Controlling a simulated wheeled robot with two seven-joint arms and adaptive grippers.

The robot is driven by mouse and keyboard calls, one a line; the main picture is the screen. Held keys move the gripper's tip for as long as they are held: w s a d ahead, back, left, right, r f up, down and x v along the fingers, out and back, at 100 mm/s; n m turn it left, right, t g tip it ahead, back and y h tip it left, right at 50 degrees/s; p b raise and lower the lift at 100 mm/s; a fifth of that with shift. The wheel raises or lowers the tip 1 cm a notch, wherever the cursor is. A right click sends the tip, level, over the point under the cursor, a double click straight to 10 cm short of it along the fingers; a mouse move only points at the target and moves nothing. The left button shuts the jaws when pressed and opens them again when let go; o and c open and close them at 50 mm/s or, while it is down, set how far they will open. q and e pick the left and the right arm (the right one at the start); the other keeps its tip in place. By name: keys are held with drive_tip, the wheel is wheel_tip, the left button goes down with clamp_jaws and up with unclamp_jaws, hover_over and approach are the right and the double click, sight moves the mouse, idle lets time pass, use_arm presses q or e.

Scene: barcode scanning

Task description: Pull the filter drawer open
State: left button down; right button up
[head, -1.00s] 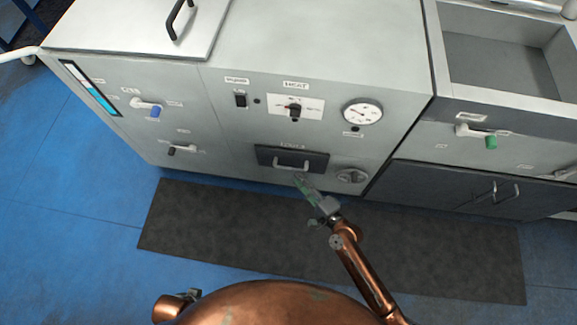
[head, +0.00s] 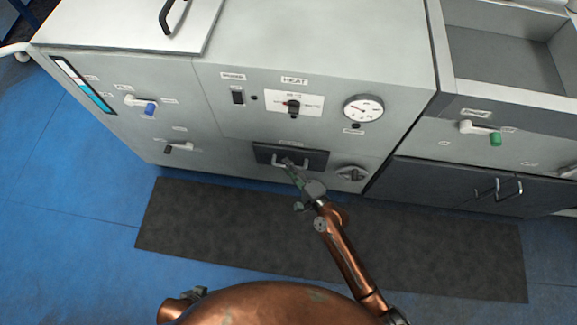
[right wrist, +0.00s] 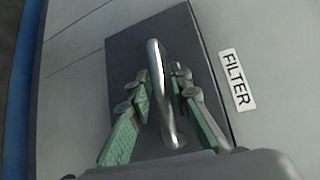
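The filter drawer (head: 318,160) is a dark panel low on the front of the grey cabinet, with a metal bar handle (head: 303,166). It looks flush with the cabinet front. In the right wrist view the handle (right wrist: 158,75) stands between the two green-padded fingers of my right gripper (right wrist: 163,82), with a gap visible on each side. My right gripper (head: 289,166) is open around the handle, and its fingers partly hide the handle in the head view.
A FILTER label (right wrist: 237,80) sits beside the drawer panel. A round knob (head: 352,174) is to its right; a heat dial (head: 293,107) and a gauge (head: 363,109) are above. A dark mat (head: 230,225) covers the floor in front. A green-handled valve (head: 494,139) is farther right.

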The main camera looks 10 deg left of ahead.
clamp_jaws()
idle(0.4)
